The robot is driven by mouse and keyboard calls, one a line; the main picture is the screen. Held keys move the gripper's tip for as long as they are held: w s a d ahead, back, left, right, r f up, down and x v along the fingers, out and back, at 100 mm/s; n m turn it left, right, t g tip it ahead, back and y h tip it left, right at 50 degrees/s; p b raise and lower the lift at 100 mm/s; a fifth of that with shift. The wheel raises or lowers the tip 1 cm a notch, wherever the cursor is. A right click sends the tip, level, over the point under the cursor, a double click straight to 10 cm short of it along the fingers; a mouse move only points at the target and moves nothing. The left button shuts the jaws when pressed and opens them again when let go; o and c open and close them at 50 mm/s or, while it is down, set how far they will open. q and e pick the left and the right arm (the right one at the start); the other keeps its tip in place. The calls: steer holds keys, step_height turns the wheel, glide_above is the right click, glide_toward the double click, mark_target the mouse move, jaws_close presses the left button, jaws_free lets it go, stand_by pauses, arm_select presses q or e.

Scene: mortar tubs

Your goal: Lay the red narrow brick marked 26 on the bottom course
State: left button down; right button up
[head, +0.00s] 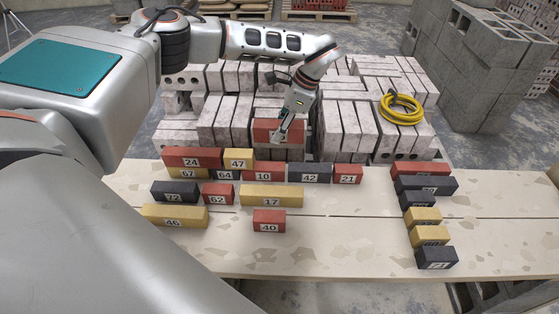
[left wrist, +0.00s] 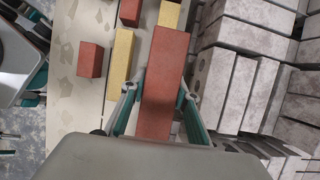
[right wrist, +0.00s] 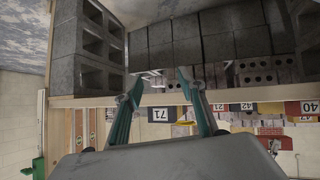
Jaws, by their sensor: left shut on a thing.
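My left gripper (head: 282,131) is shut on a long red brick (head: 294,134), held beyond the back row of bricks, in front of the pale blocks. The left wrist view shows this red brick (left wrist: 165,75) between both fingers. I cannot see a number on it, and 26 is not readable on any brick. The bottom course seems to be the back row: yellow 67, dark 64, red 10 (head: 263,175), dark 42 (head: 310,176) and red 21 (head: 347,177). Red 24 (head: 192,157) and yellow 47 (head: 238,157) sit on top at its left. My right gripper (right wrist: 159,90) is open and empty.
Loose bricks lie in front: dark 72, a red one, yellow 17 (head: 271,201), yellow 46 (head: 174,221) and red 40 (head: 268,227). Several more form a column at the right, ending in dark 71 (head: 436,263). A yellow hose (head: 401,108) lies on the pale blocks behind.

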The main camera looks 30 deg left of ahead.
arm_select(q)
steer(key=b, duration=0.1)
glide_above(274, 166)
steer(key=d, duration=0.1)
steer(key=f, duration=0.7)
steer(key=shift+w+d+f, duration=0.2)
steer(key=shift+w+f, duration=0.1)
steer(key=shift+w, duration=0.1)
step_height(274, 166, down, 4)
steer(key=shift+r+b, duration=0.1)
steer(key=shift+b, duration=0.4)
steer(key=shift+f, duration=0.3)
steer(key=shift+r, duration=0.15)
arm_select(e)
steer(key=shift+w+d+f, duration=0.2)
steer(key=shift+w+f, duration=0.15)
steer(key=shift+f, duration=0.05)
arm_select(q)
steer(key=c, duration=1.6)
jaws_free()
steer(key=shift+o, duration=0.4)
arm_select(e)
steer(key=shift+s+f, duration=0.2)
steer(key=shift+f, duration=0.05)
steer(key=shift+f, duration=0.1)
